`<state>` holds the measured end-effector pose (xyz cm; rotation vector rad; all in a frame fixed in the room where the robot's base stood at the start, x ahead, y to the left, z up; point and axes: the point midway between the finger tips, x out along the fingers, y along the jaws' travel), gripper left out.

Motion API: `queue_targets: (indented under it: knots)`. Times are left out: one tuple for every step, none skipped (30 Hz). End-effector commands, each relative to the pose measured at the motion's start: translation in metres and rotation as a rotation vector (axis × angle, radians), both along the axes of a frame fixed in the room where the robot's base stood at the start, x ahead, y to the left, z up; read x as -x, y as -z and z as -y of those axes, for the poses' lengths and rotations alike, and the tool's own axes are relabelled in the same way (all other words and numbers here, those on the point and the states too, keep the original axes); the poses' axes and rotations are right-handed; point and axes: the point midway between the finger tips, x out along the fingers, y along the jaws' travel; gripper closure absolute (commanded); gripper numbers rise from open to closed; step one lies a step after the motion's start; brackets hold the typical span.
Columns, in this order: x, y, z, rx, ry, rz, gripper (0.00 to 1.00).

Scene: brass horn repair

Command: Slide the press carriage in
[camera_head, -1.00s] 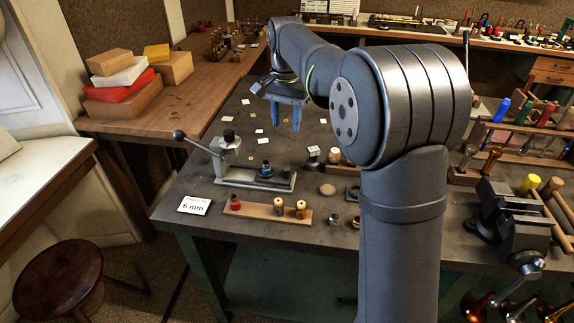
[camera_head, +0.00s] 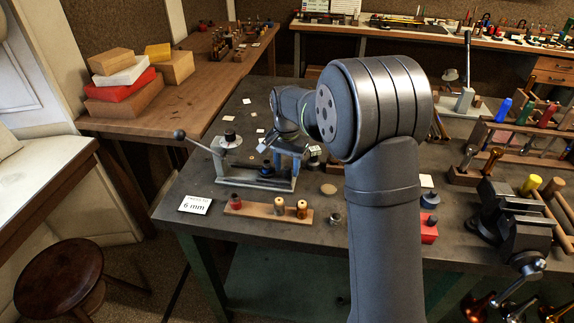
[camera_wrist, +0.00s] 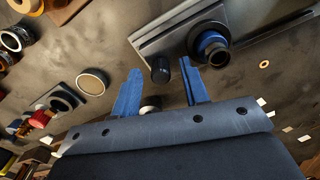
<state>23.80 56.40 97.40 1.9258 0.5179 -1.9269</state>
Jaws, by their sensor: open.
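The grey press (camera_head: 228,150) stands on the dark workbench, with its ball-ended lever reaching up to the left. Its carriage (camera_head: 264,172) lies on the base rail and carries a dark piece with a blue ring. In the wrist view the blue-ringed piece (camera_wrist: 212,47) is at upper right, and a dark round knob (camera_wrist: 160,70) stands off the near end of the press. My gripper (camera_wrist: 160,66) is open, its blue fingertips on either side of the knob. I cannot tell whether they touch it. In the head view my gripper (camera_head: 288,162) is low at the press's right end.
A "6 mm" card (camera_head: 195,205) and a wooden rack with spools (camera_head: 268,210) lie in front of the press. A round disc (camera_wrist: 92,81) lies near my left finger. A vise (camera_head: 505,215) is at the right. Small pale tags lie scattered behind the press.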

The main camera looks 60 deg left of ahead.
Motion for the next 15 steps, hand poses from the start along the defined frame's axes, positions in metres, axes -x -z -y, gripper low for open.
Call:
queue_targets:
  knots:
    - [0.0000,0.0002,0.0000,0.000,0.000,0.000,0.59]
    - [0.0000,0.0001,0.0000,0.000,0.000,0.000,0.59]
    - [0.0000,0.0001,0.0000,0.000,0.000,0.000,0.59]
    - [0.0000,0.0000,0.0000,0.000,0.000,0.000,0.59]
    - [0.0000,0.0000,0.0000,0.000,0.000,0.000,0.59]
    - [0.0000,0.0000,0.0000,0.000,0.000,0.000,0.65]
    - [0.0000,-0.0001,0.0000,0.000,0.000,0.000,0.71]
    - [0.0000,-0.0001,0.0000,0.000,0.000,0.000,0.77]
    - [0.0000,-0.0001,0.0000,0.000,0.000,0.000,0.84]
    - [0.0000,-0.0001,0.0000,0.000,0.000,0.000,0.90]
    - [0.0000,-0.0002,0.0000,0.000,0.000,0.000,0.96]
    - [0.0000,-0.0002,0.0000,0.000,0.000,0.000,1.00]
    - [0.0000,-0.0002,0.0000,0.000,0.000,0.000,1.00]
    - [-0.0001,-0.0002,-0.0001,0.000,0.000,0.000,1.00]
    - [-0.0001,-0.0003,0.0000,0.000,0.000,0.000,1.00]
